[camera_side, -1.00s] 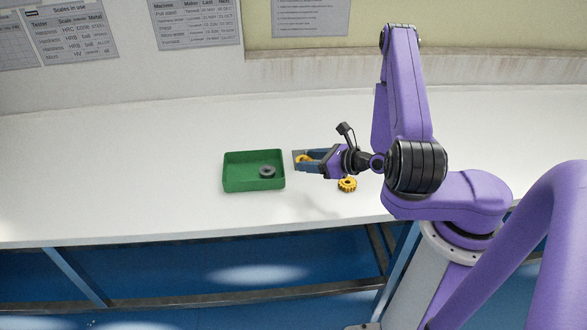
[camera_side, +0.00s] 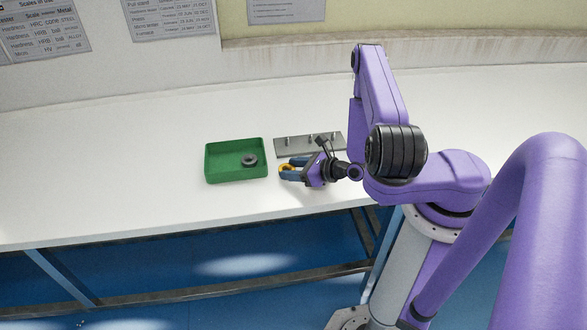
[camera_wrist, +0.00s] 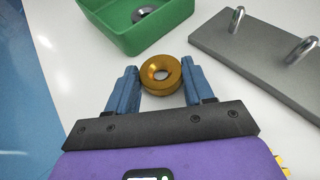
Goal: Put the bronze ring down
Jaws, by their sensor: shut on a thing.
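The bronze ring (camera_wrist: 160,74) is a thick golden-brown ring with a round hole. It sits between the fingertips of my gripper (camera_wrist: 158,78) in the wrist view, face towards the camera. My gripper (camera_side: 289,170) also shows in the side view, with its blue fingers pointing left and the ring (camera_side: 286,169) at their tips. It is shut on the ring, low over the white table, in front of the grey peg plate and right of the green tray. I cannot tell whether the ring touches the table.
The green tray (camera_side: 237,179) holds a dark grey ring (camera_side: 249,160). A grey plate (camera_side: 311,149) with several upright metal pegs lies behind my gripper. A yellow toothed piece (camera_wrist: 283,166) peeks out at the wrist view's lower right. The table front is bare.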

